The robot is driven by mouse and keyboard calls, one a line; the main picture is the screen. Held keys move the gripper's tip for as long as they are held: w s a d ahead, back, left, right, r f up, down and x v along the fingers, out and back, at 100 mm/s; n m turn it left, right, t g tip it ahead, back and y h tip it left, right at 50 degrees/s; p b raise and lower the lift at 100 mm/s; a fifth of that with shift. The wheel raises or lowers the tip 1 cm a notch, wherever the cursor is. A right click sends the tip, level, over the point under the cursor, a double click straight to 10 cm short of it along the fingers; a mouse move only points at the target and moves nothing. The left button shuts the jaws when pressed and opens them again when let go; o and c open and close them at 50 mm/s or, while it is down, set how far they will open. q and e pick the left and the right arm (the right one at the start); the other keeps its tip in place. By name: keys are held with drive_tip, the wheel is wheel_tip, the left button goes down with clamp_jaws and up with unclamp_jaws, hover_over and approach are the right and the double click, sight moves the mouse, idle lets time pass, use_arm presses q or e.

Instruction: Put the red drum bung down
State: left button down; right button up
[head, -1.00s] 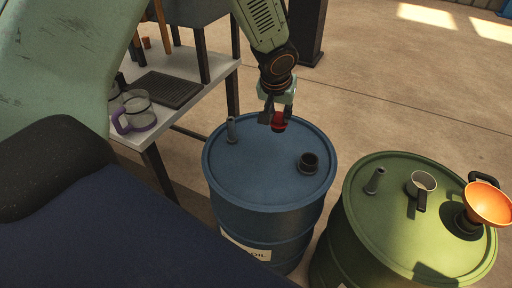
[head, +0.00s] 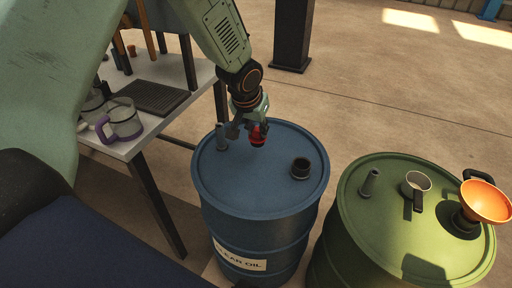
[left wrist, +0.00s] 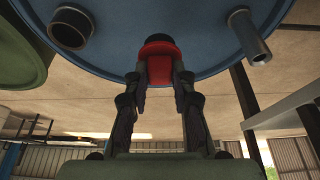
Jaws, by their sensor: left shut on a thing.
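The red drum bung (head: 258,135) is held in my left gripper (head: 248,132), over the far part of the blue drum's (head: 255,185) lid. In the left wrist view the bung (left wrist: 158,68) sits between the two fingers (left wrist: 160,80), its dark end towards the blue lid (left wrist: 165,15). I cannot tell whether the bung touches the lid. The lid carries an open dark bung hole collar (head: 301,168) at its right and a thin grey pipe stub (head: 221,138) at its far left. My right gripper is not in view.
A green drum (head: 385,225) stands at the right, with an orange funnel (head: 485,201), a metal cup (head: 416,184) and a pipe stub (head: 370,183) on it. At the left a table (head: 185,72) holds jugs with purple handles (head: 122,122) and a dark grated tray (head: 153,97).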

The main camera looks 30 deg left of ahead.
sight(256, 139)
use_arm(q)
wheel_tip(256, 139, down, 4)
drive_tip(key=shift+s+f+b, duration=0.1)
drive_tip(key=shift+f+b, duration=0.15)
drive_tip(key=shift+b, duration=0.95)
drive_tip(key=shift+f, duration=0.35)
drive_tip(key=shift+r, duration=0.1)
drive_tip(key=shift+f+b, duration=0.2)
drive_tip(key=shift+b, duration=0.15)
drive_tip(key=c, duration=1.2)
unclamp_jaws()
drive_tip(key=shift+o, duration=0.4)
drive_tip(key=shift+r, duration=0.1)
